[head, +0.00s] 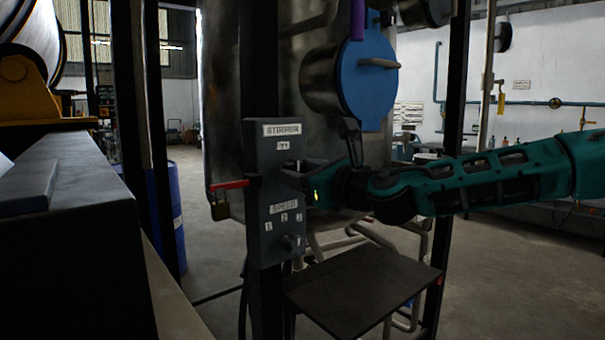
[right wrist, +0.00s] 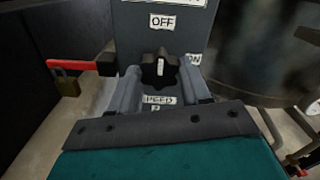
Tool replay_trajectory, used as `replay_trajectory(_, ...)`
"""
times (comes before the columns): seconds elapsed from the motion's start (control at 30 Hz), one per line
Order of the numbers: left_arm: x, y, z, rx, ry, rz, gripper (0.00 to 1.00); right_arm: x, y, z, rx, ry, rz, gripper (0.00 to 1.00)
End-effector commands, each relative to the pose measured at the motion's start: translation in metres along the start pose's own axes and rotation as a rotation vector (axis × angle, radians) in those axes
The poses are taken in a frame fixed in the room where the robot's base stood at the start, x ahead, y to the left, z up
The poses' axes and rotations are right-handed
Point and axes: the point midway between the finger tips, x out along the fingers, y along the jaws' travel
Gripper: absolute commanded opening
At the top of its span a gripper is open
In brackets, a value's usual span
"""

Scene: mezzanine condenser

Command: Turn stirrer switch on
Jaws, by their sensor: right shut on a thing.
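The grey control box (head: 262,190) is fixed to a dark upright post in the middle of the head view. Its upper label reads STIRRER, and its lower part is labelled SPEED with several numbers. My right gripper (head: 293,170) reaches the box from the right, at the height of the stirrer switch. In the right wrist view, the black stirrer knob (right wrist: 160,69) sits between my two grey fingers, which are shut on it. Its white mark stands upright, towards the OFF label (right wrist: 162,21). An ON label (right wrist: 193,59) shows right of the knob. My left gripper is not in view.
A red lever (head: 230,185) with a padlock (head: 221,210) sticks out left of the box. A speed knob (head: 291,241) is low on the box. A steel vessel with a blue lid (head: 367,80) stands behind. A dark flat plate (head: 362,290) is below my right arm.

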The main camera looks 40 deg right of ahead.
Motion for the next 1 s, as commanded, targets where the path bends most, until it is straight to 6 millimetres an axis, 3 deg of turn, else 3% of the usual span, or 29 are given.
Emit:
replay_trajectory(0.47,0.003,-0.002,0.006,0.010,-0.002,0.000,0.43,0.000,0.001,-0.002,0.089,0.000,0.000,0.17)
replay_trajectory(1.0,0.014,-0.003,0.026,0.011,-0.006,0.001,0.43,0.000,0.002,-0.002,0.559,0.000,0.001,0.17)
